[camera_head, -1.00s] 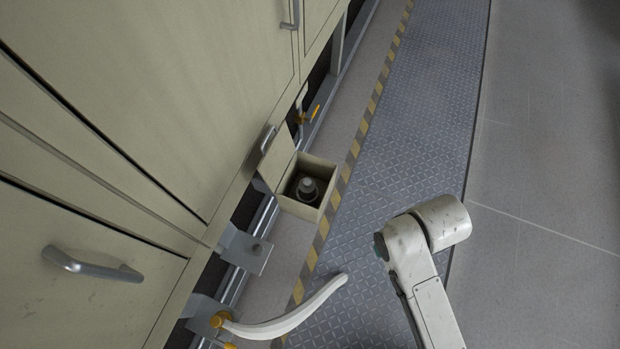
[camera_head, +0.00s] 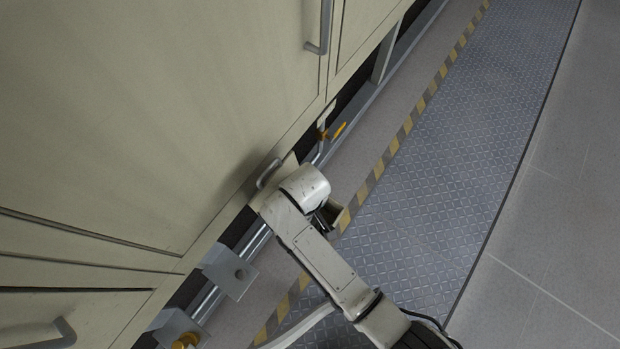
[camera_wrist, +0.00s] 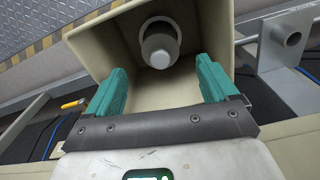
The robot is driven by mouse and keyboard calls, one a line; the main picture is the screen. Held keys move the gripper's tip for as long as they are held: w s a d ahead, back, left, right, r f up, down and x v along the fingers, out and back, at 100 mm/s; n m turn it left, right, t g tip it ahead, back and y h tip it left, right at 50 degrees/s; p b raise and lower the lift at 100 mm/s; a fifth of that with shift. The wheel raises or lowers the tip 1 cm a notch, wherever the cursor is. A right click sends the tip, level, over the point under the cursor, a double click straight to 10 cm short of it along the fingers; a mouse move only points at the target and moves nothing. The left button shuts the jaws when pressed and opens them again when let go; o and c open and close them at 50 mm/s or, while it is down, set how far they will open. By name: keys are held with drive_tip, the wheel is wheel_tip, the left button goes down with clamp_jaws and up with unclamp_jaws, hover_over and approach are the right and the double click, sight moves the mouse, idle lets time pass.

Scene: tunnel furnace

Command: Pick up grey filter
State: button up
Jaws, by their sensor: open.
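The grey filter (camera_wrist: 160,45) is a round piece with a pale knob on top. In the wrist view it sits inside an open beige box-like drawer (camera_wrist: 215,30), against its far part. My gripper (camera_wrist: 160,80) has two teal fingers, spread wide and empty. The fingers reach over the drawer opening, one on each side, and the filter shows beyond and between their tips, apart from both. In the head view my arm covers the filter and most of the drawer (camera_head: 326,217); my gripper is hidden there.
A large beige cabinet (camera_head: 160,100) with metal handles stands on the left. A grey bracket (camera_head: 230,270) and a yellow-handled valve (camera_head: 338,131) are near the drawer. A yellow-black striped edge (camera_head: 405,128) borders the textured metal walkway (camera_head: 470,140). The floor at right is clear.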

wheel_tip(320, 180, down, 3)
drive_tip(key=shift+f, duration=0.15)
drive_tip(key=shift+s+f+b, duration=0.1)
drive_tip(key=shift+f+b, duration=0.7)
drive_tip(key=shift+f, duration=1.9)
drive_tip(key=c, duration=1.2)
